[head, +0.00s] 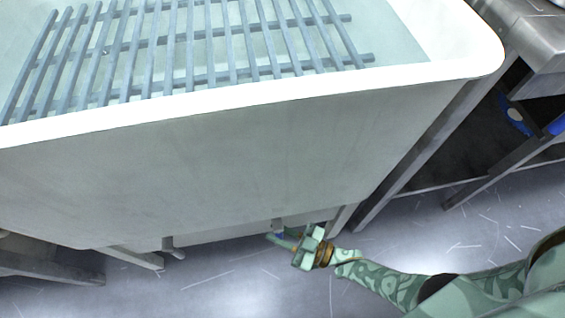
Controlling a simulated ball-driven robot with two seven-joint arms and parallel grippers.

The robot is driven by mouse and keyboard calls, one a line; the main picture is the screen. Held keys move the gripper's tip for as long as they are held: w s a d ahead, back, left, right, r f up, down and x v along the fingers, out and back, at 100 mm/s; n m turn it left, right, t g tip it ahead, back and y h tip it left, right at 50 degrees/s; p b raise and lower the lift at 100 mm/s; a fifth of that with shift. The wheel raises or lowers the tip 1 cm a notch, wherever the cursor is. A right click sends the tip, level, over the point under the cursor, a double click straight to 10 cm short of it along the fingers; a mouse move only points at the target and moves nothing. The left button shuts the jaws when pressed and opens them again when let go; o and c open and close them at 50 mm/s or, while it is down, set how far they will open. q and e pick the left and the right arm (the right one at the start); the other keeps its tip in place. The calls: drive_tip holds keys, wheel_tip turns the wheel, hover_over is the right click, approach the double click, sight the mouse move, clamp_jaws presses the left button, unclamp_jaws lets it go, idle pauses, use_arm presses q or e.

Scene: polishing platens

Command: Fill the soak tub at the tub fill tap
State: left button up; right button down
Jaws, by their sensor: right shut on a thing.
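The large white soak tub (210,180) fills the upper left and middle of the head view. A blue-grey slatted rack (195,58) lies across its opening. The pale inside shows between the slats, but I cannot tell whether it holds water. My right gripper (285,241) is low at the tub's bottom front edge. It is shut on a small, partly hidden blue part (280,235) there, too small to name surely. No tap that I can make out is in view. My left gripper is not in view.
A short grey pipe or leg (173,248) shows under the tub at left. A steel bench (530,40) with a dark shelf below stands at the right, with blue items (517,122) on it. The grey, scratched floor (440,235) is open in front.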

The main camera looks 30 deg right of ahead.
drive_tip(key=shift+f, duration=0.1)
idle(0.4)
drive_tip(key=c, duration=1.6)
unclamp_jaws()
drive_tip(key=shift+c, duration=0.2)
drive_tip(key=shift+s+d, duration=0.15)
drive_tip(key=shift+s, duration=0.15)
drive_tip(key=v, duration=1.5)
drive_tip(key=shift+s+d+f, duration=0.15)
drive_tip(key=shift+d+f, duration=0.1)
drive_tip(key=shift+f, duration=0.1)
